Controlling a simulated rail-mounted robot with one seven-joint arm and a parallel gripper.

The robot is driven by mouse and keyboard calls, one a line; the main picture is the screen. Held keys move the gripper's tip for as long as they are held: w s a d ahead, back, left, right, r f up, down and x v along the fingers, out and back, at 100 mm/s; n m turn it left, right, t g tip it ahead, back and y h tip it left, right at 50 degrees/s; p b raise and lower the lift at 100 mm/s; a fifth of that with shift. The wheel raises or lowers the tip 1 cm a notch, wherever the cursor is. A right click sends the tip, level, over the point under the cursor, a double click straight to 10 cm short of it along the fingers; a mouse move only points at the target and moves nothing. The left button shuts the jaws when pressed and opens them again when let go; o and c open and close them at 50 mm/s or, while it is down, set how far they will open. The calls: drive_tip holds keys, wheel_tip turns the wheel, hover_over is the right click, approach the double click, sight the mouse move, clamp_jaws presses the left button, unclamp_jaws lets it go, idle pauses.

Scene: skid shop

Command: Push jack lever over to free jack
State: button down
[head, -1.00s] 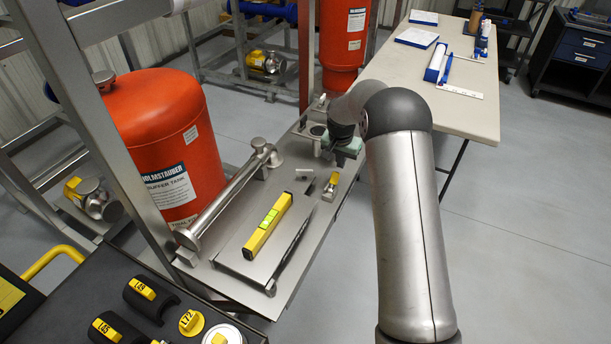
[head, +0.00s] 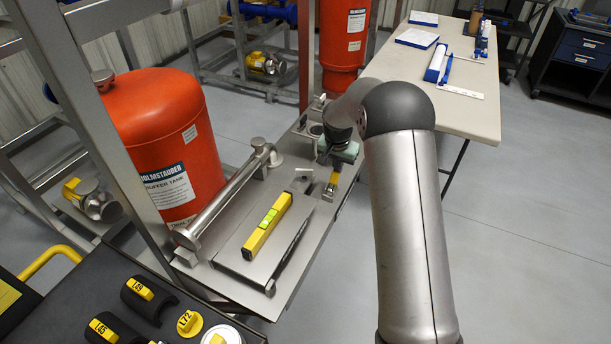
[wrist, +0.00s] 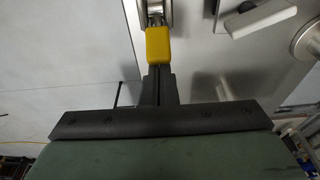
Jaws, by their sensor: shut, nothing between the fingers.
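The jack lever has a yellow grip (head: 335,178) and a small metal mount (head: 329,192) near the right edge of the steel skid plate. In the wrist view the yellow grip (wrist: 158,44) lies straight ahead of my fingertips, with its metal part beyond it. My gripper (wrist: 158,72) is shut and empty. Its fingertips meet the near end of the grip in the picture; I cannot tell whether they touch.
A yellow spirit level (head: 268,224) lies on a raised plate (head: 245,262) left of the lever. A small silver handle (head: 301,174) stands close by; it also shows in the wrist view (wrist: 258,17). A steel tube (head: 222,198) and orange tank (head: 165,140) are further left.

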sight(334, 178)
drive_tip(key=shift+s+a+f, duration=0.1)
drive_tip(key=shift+s+a, duration=0.05)
drive_tip(key=shift+s+a+b, duration=0.25)
drive_tip(key=shift+s+a, duration=0.05)
drive_tip(key=shift+s, duration=0.25)
drive_tip(key=shift+s+a+b, duration=0.25)
drive_tip(key=shift+s+a, duration=0.05)
drive_tip(key=shift+s, duration=0.25)
drive_tip(key=shift+s+a+b, duration=0.35)
drive_tip(key=shift+s+a, duration=0.05)
drive_tip(key=shift+s, duration=0.35)
drive_tip(key=shift+w+r, duration=0.1)
drive_tip(key=shift+r, duration=0.1)
wheel_tip(334, 178, up, 7)
drive_tip(key=p, duration=0.3)
drive_tip(key=shift+w+d+p, duration=0.25)
drive_tip(key=shift+w+p, duration=0.1)
drive_tip(key=shift+w, duration=0.05)
